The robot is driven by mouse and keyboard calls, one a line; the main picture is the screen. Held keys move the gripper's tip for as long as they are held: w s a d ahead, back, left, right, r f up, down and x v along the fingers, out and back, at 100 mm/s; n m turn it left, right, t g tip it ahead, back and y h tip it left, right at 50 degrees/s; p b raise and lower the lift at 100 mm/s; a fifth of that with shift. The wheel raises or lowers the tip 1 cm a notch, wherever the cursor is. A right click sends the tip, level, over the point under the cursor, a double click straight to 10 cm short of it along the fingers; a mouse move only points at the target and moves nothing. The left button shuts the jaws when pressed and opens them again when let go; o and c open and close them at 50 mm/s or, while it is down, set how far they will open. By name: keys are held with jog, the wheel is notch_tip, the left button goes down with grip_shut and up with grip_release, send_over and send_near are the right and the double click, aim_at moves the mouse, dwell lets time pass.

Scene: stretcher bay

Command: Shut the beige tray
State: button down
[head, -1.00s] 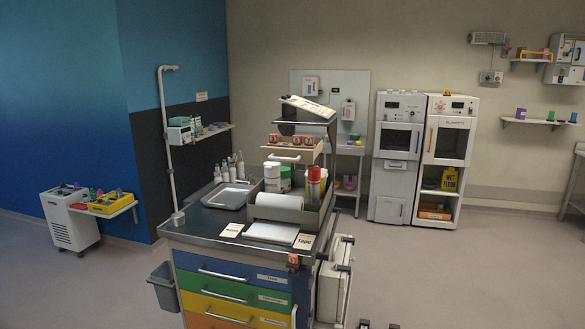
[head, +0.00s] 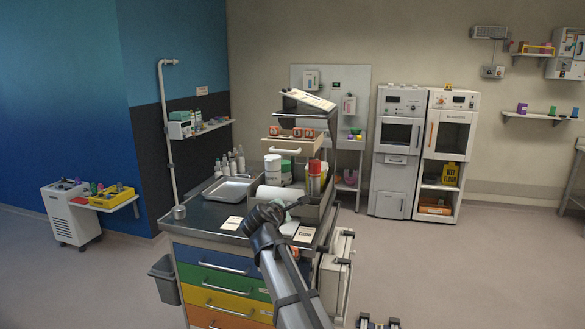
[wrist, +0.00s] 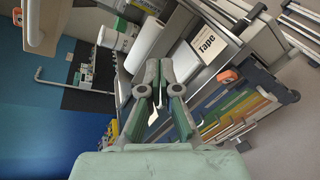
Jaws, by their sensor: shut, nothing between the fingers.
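The beige tray (head: 287,146) is a small drawer with a pale bar handle on its front. It juts out below a dark shelf above the cart top, and several orange-labelled jars show in it. In the wrist view its front and handle (wrist: 40,30) appear at the upper left. My gripper (wrist: 159,66) is shut and empty, with its fingertips together. It is apart from the tray; in the head view my arm reaches over the cart's front right, lower than the tray, and the gripper is hard to make out there.
The cart top (head: 205,213) carries a metal tray (head: 229,190), a paper roll (head: 273,193), white bottles and a red spray can (head: 315,172). A tilted clipboard (head: 308,100) rests on the dark shelf (head: 301,121). A grey bin (head: 165,282) hangs at the cart's left.

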notch_tip(320, 180, up, 11)
jog(key=w+a+n+t, duration=0.2)
jog(key=w+n+t, duration=0.1)
jog(key=n, duration=0.9)
jog(key=p+x, duration=0.4)
jog(key=x, duration=0.9)
jog(key=shift+w+d+r+p, duration=0.2)
jog(key=shift+d+r+p, duration=0.05)
jog(key=shift+r+p, duration=0.1)
jog(key=shift+w, duration=0.1)
jog(key=x, duration=1.9)
jog(key=shift+d+r+p, duration=0.1)
jog(key=shift+r+p, duration=0.25)
jog(key=shift+p, duration=0.05)
jog(key=shift+w, duration=0.15)
jog(key=shift+r, duration=0.15)
jog(key=shift+w+r, duration=0.1)
jog(key=shift+r, duration=0.05)
